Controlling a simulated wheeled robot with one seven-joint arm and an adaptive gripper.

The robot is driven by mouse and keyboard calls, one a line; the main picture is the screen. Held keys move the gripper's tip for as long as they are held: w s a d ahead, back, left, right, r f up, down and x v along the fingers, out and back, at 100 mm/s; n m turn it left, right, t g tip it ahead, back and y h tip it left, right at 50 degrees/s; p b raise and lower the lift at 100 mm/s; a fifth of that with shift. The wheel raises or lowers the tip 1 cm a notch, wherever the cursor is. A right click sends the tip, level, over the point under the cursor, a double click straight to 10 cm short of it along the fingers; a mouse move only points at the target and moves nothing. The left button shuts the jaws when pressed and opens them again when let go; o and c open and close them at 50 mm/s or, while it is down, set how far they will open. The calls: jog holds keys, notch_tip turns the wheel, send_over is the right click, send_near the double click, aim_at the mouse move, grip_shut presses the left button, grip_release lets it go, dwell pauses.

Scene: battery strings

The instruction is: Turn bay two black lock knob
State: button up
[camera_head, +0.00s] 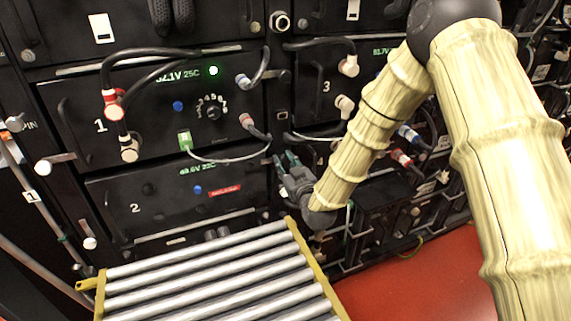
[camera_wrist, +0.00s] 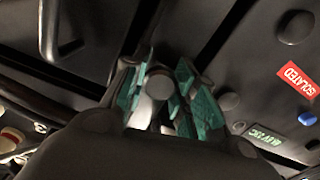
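The bay two panel (camera_head: 165,205) is a dark box with a white "2", a green display (camera_head: 198,170) and a red label (camera_head: 224,191), which reads ISOLATED in the wrist view (camera_wrist: 299,80). My gripper (camera_head: 286,162) is at the panel's upper right edge. In the wrist view its teal-padded fingers (camera_wrist: 158,92) stand apart, on either side of a round grey knob end (camera_wrist: 158,84). I cannot tell whether the pads touch it. In the head view my gripper hides this spot. Other round dark knobs (camera_wrist: 228,101) show on the panel in the wrist view.
Bay one (camera_head: 150,110) above has cables and connectors, with a grey cable (camera_head: 230,158) hanging near bay two's top. A roller table (camera_head: 215,275) stands in front of and below bay two. More cabled bays (camera_head: 400,150) lie to the right, behind my arm.

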jog(key=shift+m, duration=0.5)
jog(key=m+b, duration=0.1)
jog(key=m, duration=0.2)
jog(key=shift+f+m+b, duration=0.1)
jog(key=shift+m+b, duration=0.2)
jog(key=shift+m, duration=0.1)
jog(key=m+b, duration=0.1)
jog(key=m, duration=0.3)
jog(key=shift+d+m+b, duration=0.1)
jog(key=shift+m+b, duration=0.2)
jog(key=m+b, duration=0.2)
jog(key=m, duration=0.3)
jog(key=shift+f, duration=0.1)
jog(key=shift+m+b, duration=0.8)
jog(key=shift+m, duration=0.9)
jog(key=o, duration=1)
jog(key=shift+c, duration=0.2)
jog(key=shift+s, duration=0.15)
